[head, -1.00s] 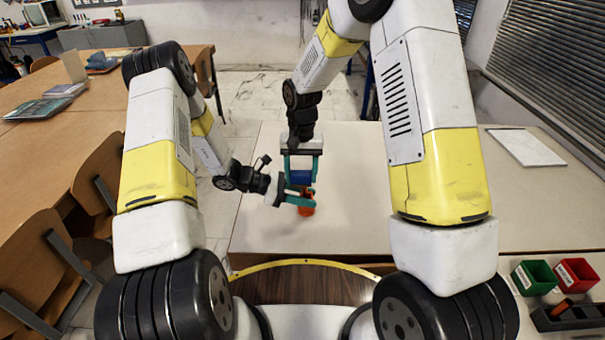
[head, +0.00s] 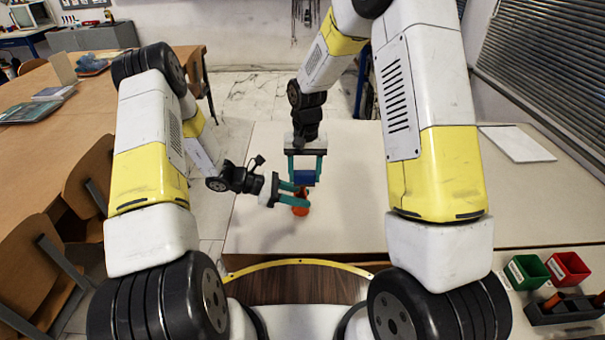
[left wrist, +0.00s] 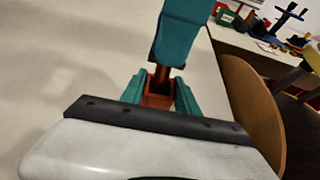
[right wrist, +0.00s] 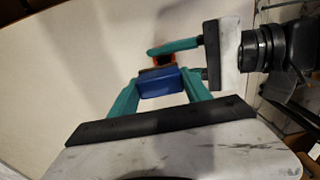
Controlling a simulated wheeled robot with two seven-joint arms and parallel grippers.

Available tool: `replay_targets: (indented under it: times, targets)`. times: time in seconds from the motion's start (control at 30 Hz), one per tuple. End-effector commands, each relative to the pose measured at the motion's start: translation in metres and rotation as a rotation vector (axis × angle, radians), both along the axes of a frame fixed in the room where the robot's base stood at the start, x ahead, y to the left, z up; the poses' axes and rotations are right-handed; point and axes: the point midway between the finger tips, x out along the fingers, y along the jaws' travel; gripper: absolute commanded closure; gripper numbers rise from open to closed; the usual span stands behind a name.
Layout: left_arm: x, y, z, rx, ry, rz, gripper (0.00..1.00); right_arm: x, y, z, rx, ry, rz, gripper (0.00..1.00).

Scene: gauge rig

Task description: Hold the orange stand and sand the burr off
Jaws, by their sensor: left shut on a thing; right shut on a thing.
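The orange stand (head: 301,208) is between the teal fingers of my left gripper (head: 295,195), which is shut on it just above or at the table. It also shows in the left wrist view (left wrist: 158,92), partly hidden by the fingers. My right gripper (head: 304,165) points down and is shut on a blue block (head: 304,178). The blue block is close above and behind the stand in the head view. In the right wrist view the block (right wrist: 162,83) covers part of the orange stand (right wrist: 163,60). Whether they touch, I cannot tell. No burr can be made out.
The pale tabletop (head: 350,220) is mostly clear around the grippers. At the right stand a green bin (head: 528,272), a red bin (head: 568,268) and a dark holder (head: 562,308) with orange-handled items. A white panel (head: 516,144) lies at the back right.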

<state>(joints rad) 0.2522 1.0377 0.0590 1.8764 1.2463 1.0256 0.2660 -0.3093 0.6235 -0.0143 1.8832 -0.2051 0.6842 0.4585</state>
Motion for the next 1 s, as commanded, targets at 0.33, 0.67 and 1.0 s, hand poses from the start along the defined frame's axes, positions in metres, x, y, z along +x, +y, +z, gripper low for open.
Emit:
replay_targets:
  times: [0.33,0.67,1.0]
  targets:
    - [-0.001,0.001,-0.001,0.001,0.002,0.0,1.0,-0.004,0.003,-0.006,-0.011,0.014,-0.003,0.86]
    - [-0.001,0.001,0.0,0.001,0.001,-0.001,1.0,-0.004,0.022,-0.005,-0.008,0.013,0.0,0.86]
    - [-0.001,0.0,0.0,0.0,0.0,-0.001,1.0,-0.004,0.031,-0.005,-0.004,0.012,0.0,0.86]
